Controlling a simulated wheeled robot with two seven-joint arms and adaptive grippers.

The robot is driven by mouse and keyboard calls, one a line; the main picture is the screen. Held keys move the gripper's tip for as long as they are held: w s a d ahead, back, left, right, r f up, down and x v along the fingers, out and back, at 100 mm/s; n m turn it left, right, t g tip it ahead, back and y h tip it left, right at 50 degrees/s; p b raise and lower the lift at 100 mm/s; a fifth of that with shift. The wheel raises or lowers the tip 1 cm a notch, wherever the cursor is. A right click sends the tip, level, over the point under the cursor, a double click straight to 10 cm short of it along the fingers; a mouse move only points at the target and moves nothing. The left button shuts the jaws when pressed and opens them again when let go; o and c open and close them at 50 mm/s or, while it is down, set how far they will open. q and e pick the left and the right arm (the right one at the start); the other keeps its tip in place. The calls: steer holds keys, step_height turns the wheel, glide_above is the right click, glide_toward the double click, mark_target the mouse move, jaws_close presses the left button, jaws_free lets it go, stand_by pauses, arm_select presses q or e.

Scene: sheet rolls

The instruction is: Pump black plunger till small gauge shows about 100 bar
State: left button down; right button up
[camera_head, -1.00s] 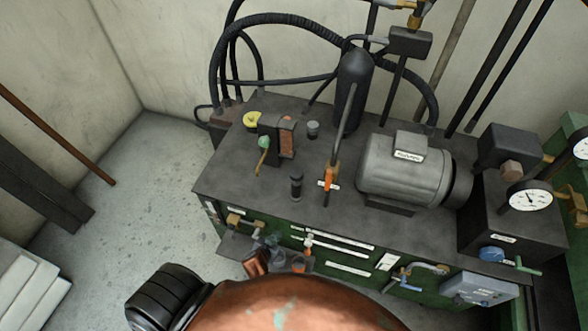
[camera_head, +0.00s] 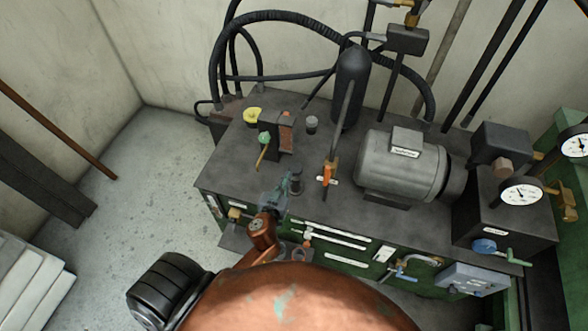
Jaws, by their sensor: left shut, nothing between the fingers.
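The black plunger (camera_head: 298,188) is a short upright black post near the front edge of the dark bench top, left of the orange-handled lever (camera_head: 327,173). My left gripper (camera_head: 292,181) is shut with nothing in it, just left of the plunger and partly in front of it. I cannot tell whether they touch. A round white gauge (camera_head: 521,196) is on the dark block at the right. Another gauge (camera_head: 576,143) is cut by the right edge. The readings are too small to tell. My right gripper is out of view.
A grey motor (camera_head: 400,170) and a tall black cylinder (camera_head: 352,85) stand on the bench top. A block with a green knob (camera_head: 264,137) and a yellow cap (camera_head: 253,115) are at the left. Black hoses (camera_head: 270,18) loop behind.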

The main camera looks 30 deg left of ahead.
arm_select(q)
steer(key=p, duration=0.1)
glide_above(294, 172)
steer(key=shift+s+f, duration=0.15)
steer(key=shift+f, duration=0.75)
steer(key=f, duration=0.2)
steer(key=shift+w+f+b, duration=0.25)
steer(key=shift+f+b, duration=0.1)
steer(key=shift+f, duration=0.8)
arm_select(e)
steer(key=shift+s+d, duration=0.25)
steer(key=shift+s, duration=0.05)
arm_select(q)
steer(key=shift+s+b, duration=0.1)
steer(key=shift+b, duration=0.2)
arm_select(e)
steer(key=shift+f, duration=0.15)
